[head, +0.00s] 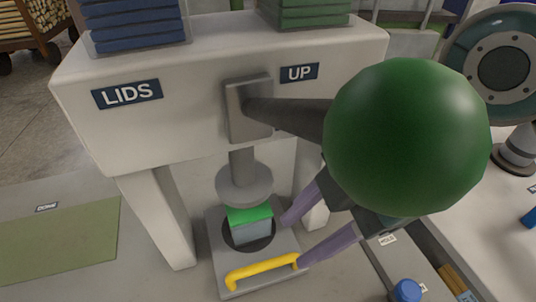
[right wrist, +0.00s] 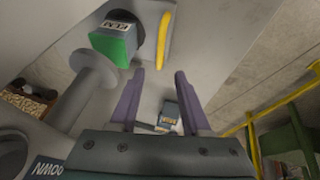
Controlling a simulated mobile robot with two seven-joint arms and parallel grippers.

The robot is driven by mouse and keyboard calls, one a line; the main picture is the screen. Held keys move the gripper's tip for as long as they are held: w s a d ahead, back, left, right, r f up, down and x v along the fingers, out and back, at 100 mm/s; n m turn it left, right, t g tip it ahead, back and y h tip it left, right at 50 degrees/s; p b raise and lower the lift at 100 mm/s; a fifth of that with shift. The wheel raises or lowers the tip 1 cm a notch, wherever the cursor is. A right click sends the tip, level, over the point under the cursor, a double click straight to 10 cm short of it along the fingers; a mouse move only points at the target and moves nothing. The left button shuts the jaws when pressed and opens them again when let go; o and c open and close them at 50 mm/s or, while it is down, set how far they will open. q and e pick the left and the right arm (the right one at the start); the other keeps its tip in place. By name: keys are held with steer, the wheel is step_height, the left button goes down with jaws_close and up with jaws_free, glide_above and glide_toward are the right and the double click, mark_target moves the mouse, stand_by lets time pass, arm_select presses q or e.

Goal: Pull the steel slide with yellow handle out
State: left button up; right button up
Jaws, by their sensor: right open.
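The steel slide (head: 219,252) is a flat grey plate under the press, with a yellow bar handle (head: 262,269) along its front edge. A grey-blue box (head: 252,232) with a green lid (head: 250,214) sits in its round dark recess, below the press's round ram (head: 244,186). My right gripper (head: 296,240) has purple fingers, spread open and empty, near the handle's right end. In the right wrist view the yellow handle (right wrist: 165,42) lies just beyond the open fingertips (right wrist: 159,72); I cannot tell if they touch it. My left gripper is not in view.
A large green ball knob (head: 407,137) on the press lever blocks much of the head view. The white press body (head: 190,90) stands over the slide on legs. A green mat (head: 60,240) lies left. A blue-capped item (head: 406,290) stands at front right.

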mark_target(262, 266)
steer(key=b+x, duration=0.1)
steer(key=x, duration=0.8)
steer(key=shift+a+f, duration=0.1)
steer(key=shift+f, duration=0.1)
steer(key=c, duration=0.6)
jaws_close()
stand_by(0.5)
